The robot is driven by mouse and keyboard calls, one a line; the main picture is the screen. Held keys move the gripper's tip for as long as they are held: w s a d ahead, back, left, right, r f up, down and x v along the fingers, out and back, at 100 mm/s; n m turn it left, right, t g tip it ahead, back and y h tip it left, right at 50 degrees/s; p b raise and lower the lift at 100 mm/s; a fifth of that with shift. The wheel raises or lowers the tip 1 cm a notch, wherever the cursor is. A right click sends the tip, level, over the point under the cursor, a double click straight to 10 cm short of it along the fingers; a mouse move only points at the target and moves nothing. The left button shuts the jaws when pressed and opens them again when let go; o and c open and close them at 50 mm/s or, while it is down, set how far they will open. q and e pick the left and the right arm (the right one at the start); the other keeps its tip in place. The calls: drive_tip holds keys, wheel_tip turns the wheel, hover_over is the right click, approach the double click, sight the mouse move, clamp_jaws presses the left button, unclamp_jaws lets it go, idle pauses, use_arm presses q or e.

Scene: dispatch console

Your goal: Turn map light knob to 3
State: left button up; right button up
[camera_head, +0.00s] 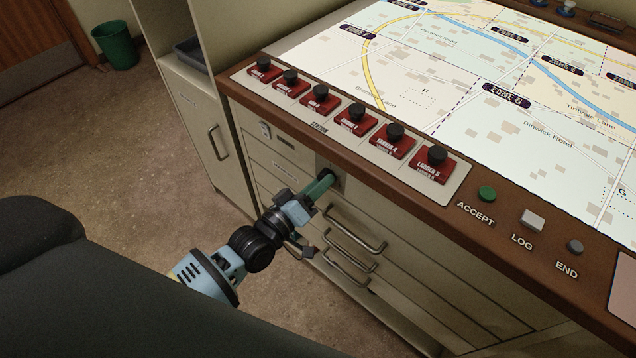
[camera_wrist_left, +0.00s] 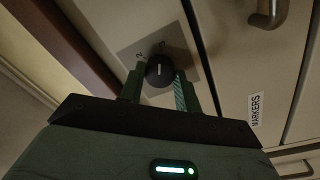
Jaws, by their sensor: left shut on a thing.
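The map light knob (camera_wrist_left: 160,71) is a round black knob with a short pale mark, on a grey plate (camera_wrist_left: 183,43) on the cabinet front. In the left wrist view a 2 shows on the plate left of the knob, and another faint mark, hard to read, lies above it. My left gripper (camera_head: 325,182) reaches the plate just under the console's wooden edge. In the left wrist view its two green fingers (camera_wrist_left: 158,86) stand either side of the knob, shut on it. In the head view the fingers hide the knob. My right gripper is in neither view.
Metal drawer handles (camera_head: 350,243) stick out below and right of my left gripper. Above are several black knobs on red plates (camera_head: 356,117), the map (camera_head: 450,100) and the ACCEPT button (camera_head: 487,194). A dark rounded form fills the lower left. Open floor (camera_head: 130,170) lies left.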

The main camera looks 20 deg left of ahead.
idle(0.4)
use_arm(q)
drive_tip(key=o, duration=0.9)
drive_tip(key=shift+o, duration=0.4)
drive_tip(key=shift+s, duration=0.1)
drive_tip(key=v, duration=0.7)
drive_tip(key=shift+s, duration=0.3)
drive_tip(key=shift+a, duration=0.1)
